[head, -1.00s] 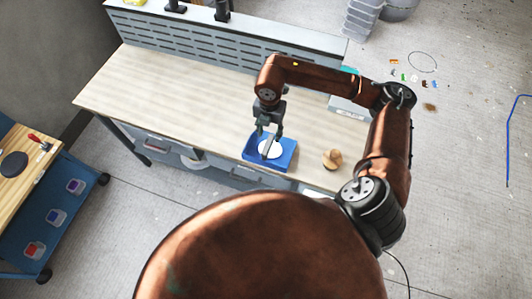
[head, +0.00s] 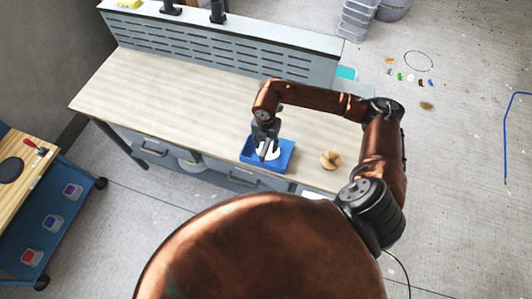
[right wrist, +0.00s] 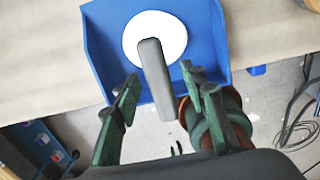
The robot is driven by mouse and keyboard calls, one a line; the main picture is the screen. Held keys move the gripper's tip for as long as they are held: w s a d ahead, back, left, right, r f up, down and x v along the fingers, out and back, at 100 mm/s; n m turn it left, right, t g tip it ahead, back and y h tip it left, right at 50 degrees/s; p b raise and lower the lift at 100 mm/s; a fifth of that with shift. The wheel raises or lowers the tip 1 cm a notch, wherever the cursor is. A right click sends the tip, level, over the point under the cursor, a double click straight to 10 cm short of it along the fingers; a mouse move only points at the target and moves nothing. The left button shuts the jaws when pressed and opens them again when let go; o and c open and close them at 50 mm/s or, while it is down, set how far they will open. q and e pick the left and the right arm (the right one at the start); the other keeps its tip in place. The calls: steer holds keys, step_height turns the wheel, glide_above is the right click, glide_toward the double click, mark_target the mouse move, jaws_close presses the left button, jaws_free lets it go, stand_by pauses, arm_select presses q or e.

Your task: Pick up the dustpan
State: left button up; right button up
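The blue dustpan (head: 285,164) lies on the workbench near its front edge. In the right wrist view the dustpan (right wrist: 205,40) shows raised side walls, with a white disc (right wrist: 135,38) in it. A grey bar-like handle (right wrist: 160,85) rises from over the disc towards the camera. My right gripper (head: 264,155) is above the pan. Its green fingers, seen in the right wrist view (right wrist: 158,108), are open on both sides of the grey handle, with gaps on each side. The gripper hides part of the pan in the head view.
A round tan wooden object (head: 330,160) stands on the workbench (head: 160,90) right of the pan. A slotted panel (head: 200,45) lines the bench's back. A blue cart (head: 75,190) stands at the left. The bench left of the pan is clear.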

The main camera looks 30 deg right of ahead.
steer(key=shift+c, duration=0.7)
jaws_close()
